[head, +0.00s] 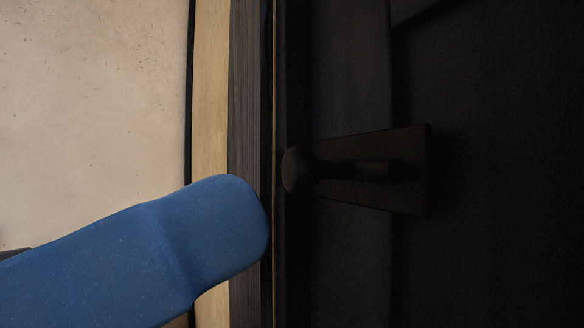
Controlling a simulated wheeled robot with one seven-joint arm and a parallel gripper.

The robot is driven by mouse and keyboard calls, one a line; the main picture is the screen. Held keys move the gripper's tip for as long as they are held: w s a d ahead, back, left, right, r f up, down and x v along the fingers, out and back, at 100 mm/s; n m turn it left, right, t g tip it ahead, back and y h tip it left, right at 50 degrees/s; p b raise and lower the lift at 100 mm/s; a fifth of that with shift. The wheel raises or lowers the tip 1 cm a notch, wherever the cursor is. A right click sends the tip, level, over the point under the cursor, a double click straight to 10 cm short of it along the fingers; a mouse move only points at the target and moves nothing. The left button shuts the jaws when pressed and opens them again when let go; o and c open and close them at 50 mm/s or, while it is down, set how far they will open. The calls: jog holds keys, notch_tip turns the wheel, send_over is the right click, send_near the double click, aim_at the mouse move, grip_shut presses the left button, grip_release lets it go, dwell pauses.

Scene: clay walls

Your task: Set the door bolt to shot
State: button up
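The door bolt (375,170) is a dark fitting on the dark door (490,250), right of the middle in the head view. It has a rounded knob (298,171) at its left end and a short bar running right from it over a flat, tapered plate (415,150). The knob is close to the thin pale line at the door's left edge. The fitting is in deep shadow, so I cannot tell how the bolt is set. My gripper is not recognisable in this view.
A blue, round-ended piece, seemingly part of my arm, fills the lower left and ends just left of the knob. A pale wood strip (210,90) and a grey strip (245,90) run beside the door. A pale clay wall (90,100) lies at left.

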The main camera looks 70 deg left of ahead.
aim_at(290, 187)
jog(key=p+x, duration=0.1)
jog(key=x, duration=0.3)
jog(key=shift+w+a+r, duration=0.1)
jog(key=shift+w+r, duration=0.05)
jog(key=shift+w, duration=0.25)
grip_shut()
